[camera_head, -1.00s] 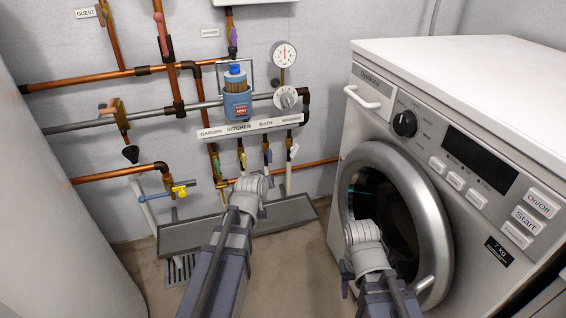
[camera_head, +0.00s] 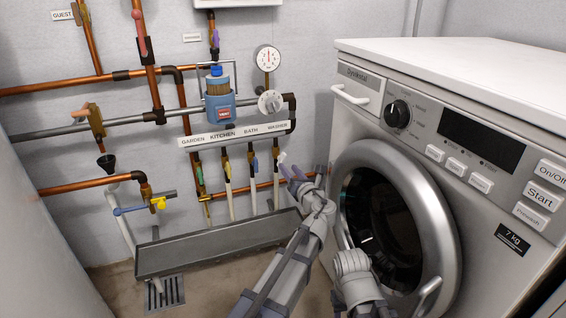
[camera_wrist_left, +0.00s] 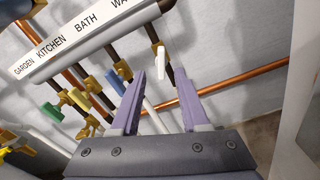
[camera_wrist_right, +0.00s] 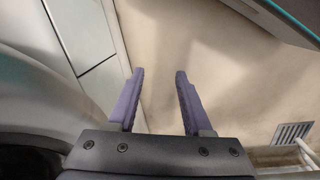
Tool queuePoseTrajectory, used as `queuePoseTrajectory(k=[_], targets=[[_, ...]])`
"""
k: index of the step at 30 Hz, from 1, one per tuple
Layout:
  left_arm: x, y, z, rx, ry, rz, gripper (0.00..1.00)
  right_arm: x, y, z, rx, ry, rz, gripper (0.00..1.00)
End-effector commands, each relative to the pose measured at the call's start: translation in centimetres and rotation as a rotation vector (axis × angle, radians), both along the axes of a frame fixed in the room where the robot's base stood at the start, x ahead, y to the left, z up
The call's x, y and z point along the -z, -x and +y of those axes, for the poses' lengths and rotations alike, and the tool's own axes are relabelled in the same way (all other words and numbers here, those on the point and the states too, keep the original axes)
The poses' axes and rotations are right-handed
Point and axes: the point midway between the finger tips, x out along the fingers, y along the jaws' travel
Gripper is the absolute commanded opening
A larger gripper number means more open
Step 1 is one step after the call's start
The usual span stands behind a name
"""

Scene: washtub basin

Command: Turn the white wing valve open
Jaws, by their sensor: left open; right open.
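The white wing valve (camera_head: 282,157) is the rightmost in the row of small valves under the label strip, below WASHER. It also shows in the left wrist view (camera_wrist_left: 166,66), between and just beyond the fingertips. My left gripper (camera_head: 293,172) is open and empty, with its purple fingers pointing up at the valve; I cannot tell if either finger touches it. My right gripper (camera_wrist_right: 160,74) is open and empty over bare floor. In the head view its wrist shows low before the washer door, its fingers hidden.
The other valves stand left of the white one, including a blue (camera_wrist_left: 115,82) and a yellow handle (camera_wrist_left: 78,100). A copper pipe (camera_wrist_left: 245,80) runs behind on the wall. A grey trough (camera_head: 215,247) lies below. The washing machine (camera_head: 440,160) stands close on the right.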

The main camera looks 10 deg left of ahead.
Motion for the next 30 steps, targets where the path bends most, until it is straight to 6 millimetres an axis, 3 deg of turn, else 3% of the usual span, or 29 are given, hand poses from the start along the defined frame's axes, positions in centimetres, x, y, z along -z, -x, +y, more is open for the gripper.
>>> queuePoseTrajectory(k=[11,24,30], targets=[[-0.5,-0.6,-0.3,0.005,-0.081,0.021,0.45,0.1,0.0,0.0,0.000,0.000,0.000,0.50],[-0.4,-5.5,2.9,0.003,-0.078,0.021,0.45,0.2,0.0,0.0,0.000,0.000,0.000,0.50],[-0.4,-6.7,3.8,0.005,-0.078,0.021,0.45,0.2,0.0,0.0,0.000,0.000,0.000,0.50]])
